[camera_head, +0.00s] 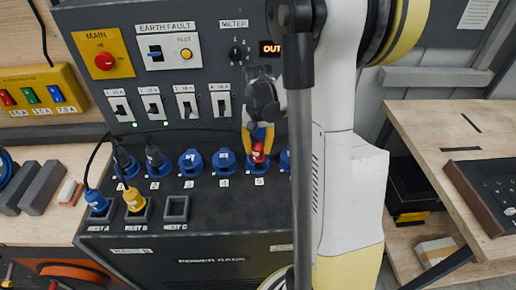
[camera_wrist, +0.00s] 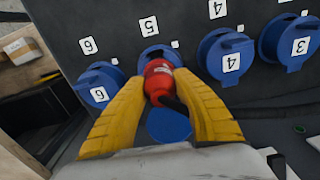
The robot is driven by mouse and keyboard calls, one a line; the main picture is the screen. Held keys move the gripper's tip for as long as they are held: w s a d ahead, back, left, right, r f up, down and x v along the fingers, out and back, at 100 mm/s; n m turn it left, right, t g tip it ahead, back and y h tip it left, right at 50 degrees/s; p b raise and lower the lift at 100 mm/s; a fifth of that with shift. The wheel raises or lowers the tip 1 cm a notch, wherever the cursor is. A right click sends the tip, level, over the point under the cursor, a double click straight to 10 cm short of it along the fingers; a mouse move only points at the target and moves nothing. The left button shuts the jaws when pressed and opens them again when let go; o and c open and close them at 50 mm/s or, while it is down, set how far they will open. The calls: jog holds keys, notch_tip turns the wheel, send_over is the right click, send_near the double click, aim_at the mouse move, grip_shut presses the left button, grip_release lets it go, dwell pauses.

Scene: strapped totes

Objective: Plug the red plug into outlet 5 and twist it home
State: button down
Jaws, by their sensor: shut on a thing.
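The red plug (camera_head: 258,154) is between the yellow fingers of my gripper (camera_head: 257,146), which is shut on it. In the wrist view the red plug (camera_wrist: 158,82) shows between both fingertips (camera_wrist: 160,76), its front end at the blue outlet 5 (camera_wrist: 152,53). I cannot tell how deep it sits or how far it is turned. In the head view outlet 5 (camera_head: 248,168) is partly hidden behind the plug, above its "5" label. A blue round piece (camera_wrist: 169,125) lies between the fingers, perhaps the outlet's raised lid.
Covered outlets 3 (camera_head: 190,161), 4 (camera_head: 224,160) and 6 (camera_wrist: 100,85) flank it. Dark plugs fill the two leftmost outlets. A blue plug (camera_head: 97,202) and a yellow plug (camera_head: 134,200) sit in nests A and B; nest C (camera_head: 176,208) is empty.

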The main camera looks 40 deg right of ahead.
jog(key=shift+m, duration=0.3)
jog(key=c, duration=1)
grip_release()
jog(key=shift+r, duration=0.15)
notch_tip(320, 180, up, 12)
jog(key=shift+f, duration=0.1)
jog(key=shift+a, duration=0.1)
jog(key=s+a+f+n+t+b, duration=0.1)
jog(key=s+a+n+t+b, duration=0.1)
jog(key=a, duration=0.9)
jog(key=s+a+f+n+t+b, duration=0.1)
jog(key=s+a+n+t+b, duration=0.2)
jog(key=s+a+n+t, duration=0.2)
jog(key=s+a+n, duration=0.1)
jog(key=s+a, duration=0.2)
jog(key=a, duration=0.2)
jog(key=shift+a+f+n, duration=0.25)
jog(key=shift+a+n, duration=0.1)
jog(key=shift+n, duration=0.05)
